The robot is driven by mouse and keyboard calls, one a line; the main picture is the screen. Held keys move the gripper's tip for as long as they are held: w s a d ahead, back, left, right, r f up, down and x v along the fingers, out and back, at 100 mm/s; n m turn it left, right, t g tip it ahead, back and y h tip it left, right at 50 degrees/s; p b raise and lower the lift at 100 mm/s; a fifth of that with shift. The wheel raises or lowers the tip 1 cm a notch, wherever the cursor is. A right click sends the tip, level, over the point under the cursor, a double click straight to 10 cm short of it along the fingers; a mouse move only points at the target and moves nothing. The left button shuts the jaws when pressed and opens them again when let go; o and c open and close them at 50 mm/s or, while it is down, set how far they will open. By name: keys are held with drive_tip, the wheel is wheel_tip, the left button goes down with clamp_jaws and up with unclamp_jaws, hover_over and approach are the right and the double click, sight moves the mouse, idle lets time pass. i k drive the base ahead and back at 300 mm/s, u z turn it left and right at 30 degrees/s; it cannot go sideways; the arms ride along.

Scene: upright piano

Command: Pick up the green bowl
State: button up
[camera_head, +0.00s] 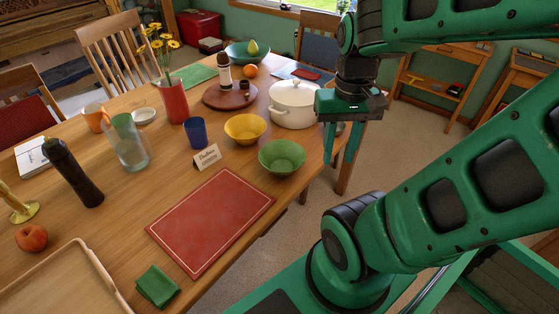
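The green bowl (282,158) stands upright on the wooden table near its right edge, and it looks empty. My gripper (343,158) hangs pointing down to the right of the bowl, by the table's edge. Its two green fingers are apart, with nothing seen held between them. The gripper and the bowl do not touch in this view.
A yellow bowl (245,128) and a white pot (293,104) stand behind the green bowl. A name card (207,157) and blue cup (195,133) are to its left. A red placemat (212,220) lies in front. Chairs (113,55) stand behind the table.

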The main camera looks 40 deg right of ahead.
sight(282, 158)
drive_tip(key=z, duration=1.75)
drive_tip(key=k, duration=0.75)
drive_tip(key=u, duration=2.05)
drive_tip(key=i, duration=0.5)
drive_tip(key=u, duration=0.05)
